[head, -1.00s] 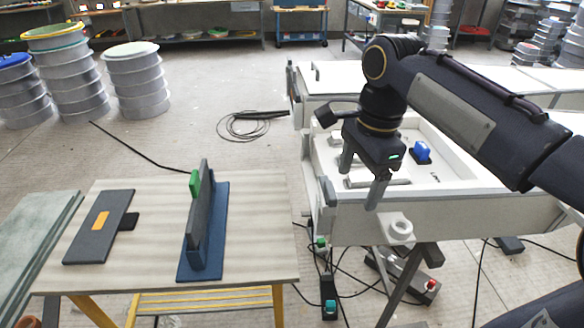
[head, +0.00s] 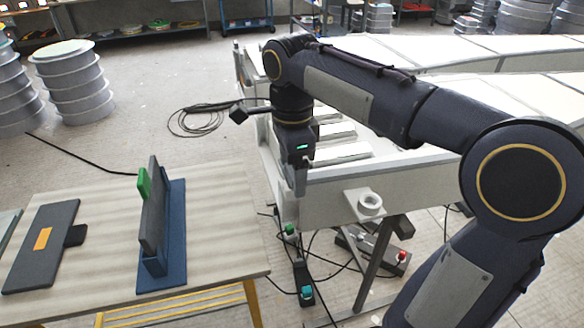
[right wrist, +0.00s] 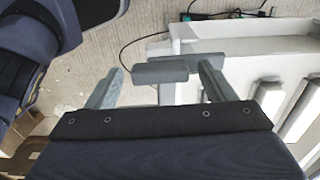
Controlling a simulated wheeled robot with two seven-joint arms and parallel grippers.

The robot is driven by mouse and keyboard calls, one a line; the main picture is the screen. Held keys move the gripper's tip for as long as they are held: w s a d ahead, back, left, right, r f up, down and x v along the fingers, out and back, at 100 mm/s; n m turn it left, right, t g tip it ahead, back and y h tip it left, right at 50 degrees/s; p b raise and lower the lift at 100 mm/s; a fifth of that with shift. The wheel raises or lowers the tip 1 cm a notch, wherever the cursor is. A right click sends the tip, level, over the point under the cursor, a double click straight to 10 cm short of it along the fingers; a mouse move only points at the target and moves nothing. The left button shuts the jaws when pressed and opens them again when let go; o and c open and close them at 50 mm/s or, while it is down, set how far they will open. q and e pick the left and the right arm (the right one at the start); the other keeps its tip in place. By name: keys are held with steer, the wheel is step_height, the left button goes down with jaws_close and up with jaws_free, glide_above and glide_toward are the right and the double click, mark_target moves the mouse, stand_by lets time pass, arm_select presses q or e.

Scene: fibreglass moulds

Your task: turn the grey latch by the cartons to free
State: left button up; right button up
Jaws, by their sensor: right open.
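My right gripper (head: 300,180) is open, pointing down by the left front corner of the white mould (head: 400,180). In the right wrist view its two fingers (right wrist: 162,78) stand apart, with a grey bar-shaped handle (right wrist: 160,73) showing between and beyond them. This looks like the grey latch, beside the mould's white edge; I cannot tell whether a finger touches it. In the head view the gripper hides that spot. I cannot make out cartons for sure. My left gripper is not in view.
A table (head: 215,220) at the left holds a blue stand (head: 162,240) with a dark upright plate and a green block. A white ring fitting (head: 370,203) sticks out of the mould's front. Cables and a box with a red button (head: 401,256) lie on the floor below.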

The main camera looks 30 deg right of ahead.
steer(key=shift+c, duration=0.2)
steer(key=c, duration=1.4)
steer(key=shift+o, duration=0.2)
